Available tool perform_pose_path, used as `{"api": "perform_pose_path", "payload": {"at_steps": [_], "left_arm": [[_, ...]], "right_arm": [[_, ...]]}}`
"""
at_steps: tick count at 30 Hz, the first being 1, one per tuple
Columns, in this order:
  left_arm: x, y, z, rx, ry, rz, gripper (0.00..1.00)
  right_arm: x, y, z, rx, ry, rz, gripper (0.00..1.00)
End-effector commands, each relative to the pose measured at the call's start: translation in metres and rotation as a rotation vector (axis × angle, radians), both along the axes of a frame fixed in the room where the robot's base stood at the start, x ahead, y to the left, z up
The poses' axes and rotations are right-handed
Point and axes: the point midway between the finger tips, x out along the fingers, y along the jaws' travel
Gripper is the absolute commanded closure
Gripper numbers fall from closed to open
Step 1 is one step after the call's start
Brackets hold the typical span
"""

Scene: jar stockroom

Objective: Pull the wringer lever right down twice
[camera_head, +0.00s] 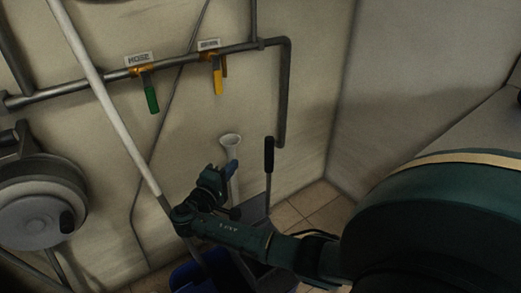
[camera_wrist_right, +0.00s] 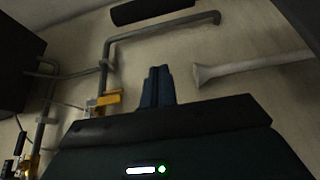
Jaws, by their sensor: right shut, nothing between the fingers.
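The wringer lever (camera_head: 269,155) has a black grip on a thin grey rod and stands near upright above the dark grey wringer (camera_head: 258,212). Its black grip (camera_wrist_right: 152,10) also shows at the top edge of the right wrist view. My right gripper (camera_head: 232,167) is to the left of the lever, apart from it. Its dark blue fingers (camera_wrist_right: 158,87) are together and empty in the wrist view. A blue bucket (camera_head: 188,276) shows low in the head view, partly hidden by my right arm. My left gripper is not in view.
A white flared pipe (camera_head: 230,140) stands right behind my right gripper. A long pale pole (camera_head: 105,95) leans across the left. Wall pipes carry a green valve handle (camera_head: 151,98) and a yellow one (camera_head: 218,82). A round grey drum (camera_head: 40,200) is at left. Tiled floor (camera_head: 315,205) is clear at right.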

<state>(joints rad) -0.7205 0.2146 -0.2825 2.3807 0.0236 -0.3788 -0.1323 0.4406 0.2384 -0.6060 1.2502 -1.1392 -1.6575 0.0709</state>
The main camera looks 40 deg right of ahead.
Motion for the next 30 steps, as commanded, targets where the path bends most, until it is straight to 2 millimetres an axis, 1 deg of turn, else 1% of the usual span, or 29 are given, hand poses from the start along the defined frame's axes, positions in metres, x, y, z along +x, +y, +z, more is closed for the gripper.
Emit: {"api": "perform_pose_path", "payload": {"at_steps": [7, 11, 14, 26, 27, 30], "left_arm": [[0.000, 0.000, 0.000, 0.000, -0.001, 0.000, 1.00], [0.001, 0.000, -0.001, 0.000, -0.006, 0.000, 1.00], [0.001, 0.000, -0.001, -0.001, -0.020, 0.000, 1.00], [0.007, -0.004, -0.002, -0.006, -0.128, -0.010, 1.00], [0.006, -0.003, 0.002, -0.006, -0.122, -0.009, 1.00], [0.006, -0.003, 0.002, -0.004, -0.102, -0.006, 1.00]], "right_arm": [[0.000, 0.000, -0.001, 0.000, 0.000, 0.000, 1.00], [0.002, -0.007, -0.001, -0.002, -0.001, -0.001, 1.00], [0.007, -0.019, -0.001, -0.002, 0.000, -0.003, 1.00], [0.038, -0.097, -0.001, -0.003, -0.002, -0.004, 1.00], [0.030, -0.095, 0.000, 0.000, 0.001, 0.001, 1.00], [0.016, -0.095, 0.000, 0.000, 0.001, 0.002, 1.00]]}}
